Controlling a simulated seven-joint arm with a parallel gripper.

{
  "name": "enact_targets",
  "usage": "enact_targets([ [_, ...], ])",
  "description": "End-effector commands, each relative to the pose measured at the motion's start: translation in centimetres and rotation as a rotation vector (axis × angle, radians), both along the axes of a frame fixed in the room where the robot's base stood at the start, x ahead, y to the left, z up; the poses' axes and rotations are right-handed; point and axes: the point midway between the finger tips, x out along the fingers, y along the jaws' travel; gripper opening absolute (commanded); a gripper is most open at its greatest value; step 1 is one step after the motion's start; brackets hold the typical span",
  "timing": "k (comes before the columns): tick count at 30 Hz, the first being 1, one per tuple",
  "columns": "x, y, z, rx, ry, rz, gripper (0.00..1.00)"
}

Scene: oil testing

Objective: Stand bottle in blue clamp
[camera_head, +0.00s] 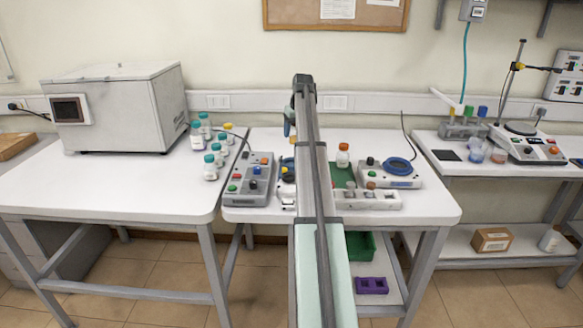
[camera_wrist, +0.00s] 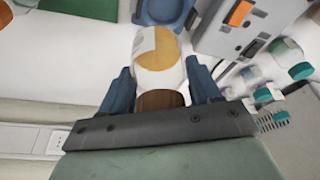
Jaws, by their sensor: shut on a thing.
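In the wrist view my gripper (camera_wrist: 158,72) is shut on a bottle (camera_wrist: 157,78) with a brown cap, a whitish body and an amber patch. The cap end is nearest my gripper's base and the body points away between the blue fingers. The blue clamp (camera_wrist: 163,10) is just beyond the bottle's far end, cut by the top edge. I cannot tell whether they touch. In the head view a blue part of my gripper (camera_head: 288,122) shows left of my arm, which hides the bottle. Part of the blue clamp (camera_head: 287,163) shows below it.
A grey control box (camera_head: 252,180) with coloured buttons stands left of the clamp. Several teal-capped bottles (camera_head: 210,160) stand farther left. An orange-capped bottle (camera_head: 343,155) and a device with a blue ring (camera_head: 398,167) are to the right. The left table's front is clear.

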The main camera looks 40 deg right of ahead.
Motion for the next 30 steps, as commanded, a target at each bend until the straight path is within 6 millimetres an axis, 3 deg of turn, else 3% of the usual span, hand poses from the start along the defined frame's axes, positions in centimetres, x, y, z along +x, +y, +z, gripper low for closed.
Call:
enact_targets([
  [18, 0.6, 2.2, 0.6, 0.001, -0.002, 0.902, 0.26],
  [24, 0.5, 2.2, 0.6, -0.001, -0.001, 1.062, 0.26],
  [30, 0.4, 2.3, -0.1, 0.0, -0.001, 1.115, 0.26],
])
